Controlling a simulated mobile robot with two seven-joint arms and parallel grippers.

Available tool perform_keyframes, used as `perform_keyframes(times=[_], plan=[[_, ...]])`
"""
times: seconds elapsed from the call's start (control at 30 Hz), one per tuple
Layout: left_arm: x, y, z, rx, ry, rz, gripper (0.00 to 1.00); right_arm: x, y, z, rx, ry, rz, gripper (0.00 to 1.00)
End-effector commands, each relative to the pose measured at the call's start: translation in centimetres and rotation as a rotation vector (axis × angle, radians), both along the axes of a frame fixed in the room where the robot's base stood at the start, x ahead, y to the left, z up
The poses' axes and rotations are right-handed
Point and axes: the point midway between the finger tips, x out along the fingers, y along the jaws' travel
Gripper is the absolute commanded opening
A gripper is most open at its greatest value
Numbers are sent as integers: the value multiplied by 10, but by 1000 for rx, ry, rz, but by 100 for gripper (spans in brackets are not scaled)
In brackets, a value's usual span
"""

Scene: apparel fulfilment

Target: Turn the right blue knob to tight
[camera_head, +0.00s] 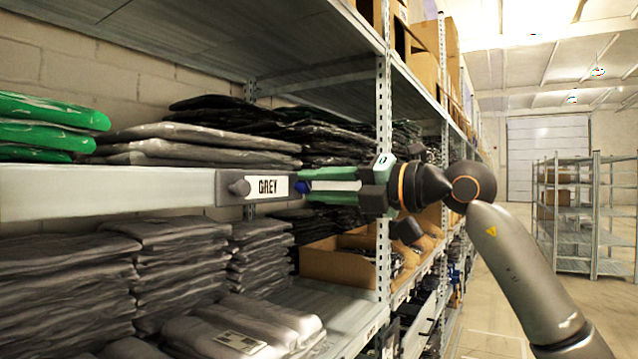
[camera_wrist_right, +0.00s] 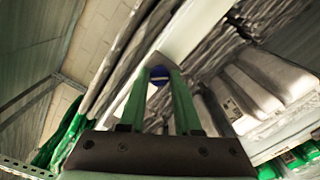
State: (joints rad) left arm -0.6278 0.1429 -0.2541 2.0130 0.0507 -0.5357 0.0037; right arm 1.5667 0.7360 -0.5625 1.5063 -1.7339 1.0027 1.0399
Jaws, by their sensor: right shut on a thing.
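A label holder reading "GREY" (camera_head: 268,187) is on the light front rail of the shelf in the head view. The right blue knob (camera_head: 302,187) sits at the right end of the label, mostly covered by the fingers. My right gripper (camera_head: 306,186) reaches in from the right with its green fingers level along the rail, shut on the blue knob. In the right wrist view the blue knob (camera_wrist_right: 160,76) shows between the two fingertips (camera_wrist_right: 160,72). A dark grey knob (camera_head: 238,188) is at the label's left end. My left gripper is not in view.
Bagged dark garments (camera_head: 180,250) are stacked below the rail, and green bags (camera_head: 45,125) lie above at left. A metal upright (camera_head: 384,120) stands just behind my right gripper. A cardboard box (camera_head: 335,262) is below it.

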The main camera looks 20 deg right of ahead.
Motion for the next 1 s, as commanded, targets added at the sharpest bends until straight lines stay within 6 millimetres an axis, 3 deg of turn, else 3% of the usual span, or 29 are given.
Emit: perform_keyframes(times=[0.6,1.0], plan=[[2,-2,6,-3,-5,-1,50,0,0,0,428,333,-1,0],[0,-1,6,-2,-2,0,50,0,0,-1,562,438,-1,0]])
